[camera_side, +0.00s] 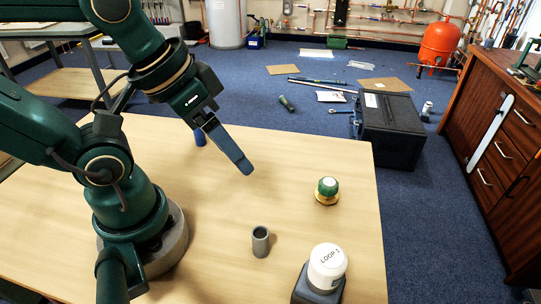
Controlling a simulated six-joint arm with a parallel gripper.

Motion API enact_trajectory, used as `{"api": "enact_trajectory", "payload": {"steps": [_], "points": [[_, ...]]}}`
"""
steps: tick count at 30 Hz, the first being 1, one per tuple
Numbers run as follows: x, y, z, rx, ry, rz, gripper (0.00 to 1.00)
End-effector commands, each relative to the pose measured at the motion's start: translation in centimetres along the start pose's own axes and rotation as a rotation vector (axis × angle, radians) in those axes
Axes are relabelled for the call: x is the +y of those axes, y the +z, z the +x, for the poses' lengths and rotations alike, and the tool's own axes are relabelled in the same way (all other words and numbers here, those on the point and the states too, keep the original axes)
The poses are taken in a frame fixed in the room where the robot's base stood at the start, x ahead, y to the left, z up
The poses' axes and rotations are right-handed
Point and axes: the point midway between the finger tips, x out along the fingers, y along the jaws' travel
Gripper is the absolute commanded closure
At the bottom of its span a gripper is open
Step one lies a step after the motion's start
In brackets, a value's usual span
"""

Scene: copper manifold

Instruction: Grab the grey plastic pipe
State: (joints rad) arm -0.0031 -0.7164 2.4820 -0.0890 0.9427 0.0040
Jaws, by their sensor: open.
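The grey plastic pipe (261,242) is a short hollow piece standing upright on the wooden table, near the middle front. Its open end faces up. My gripper (222,152) hangs above the table, up and to the left of the pipe in the picture. It is open and empty, apart from the pipe. One long blue-grey finger shows clearly; a blue piece to its left, above the table, seems to be the other finger.
A green-topped brass fitting (327,191) stands right of the pipe. A white-capped item marked LOOP 1 (326,268) stands on a dark base at the front right. The wooden table (200,268) is clear around the pipe. A black toolbox (390,128) sits on the floor beyond.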

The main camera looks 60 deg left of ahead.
Motion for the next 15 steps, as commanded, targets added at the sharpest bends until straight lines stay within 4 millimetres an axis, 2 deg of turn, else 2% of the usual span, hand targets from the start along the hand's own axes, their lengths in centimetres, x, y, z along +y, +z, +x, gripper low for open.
{"api": "enact_trajectory", "payload": {"steps": [7, 15], "points": [[1.5, 1.0, 2.4, -0.303, 0.103, -0.234, 0.32], [2.3, 1.5, 5.4, -0.643, 0.217, -0.581, 0.32]]}}
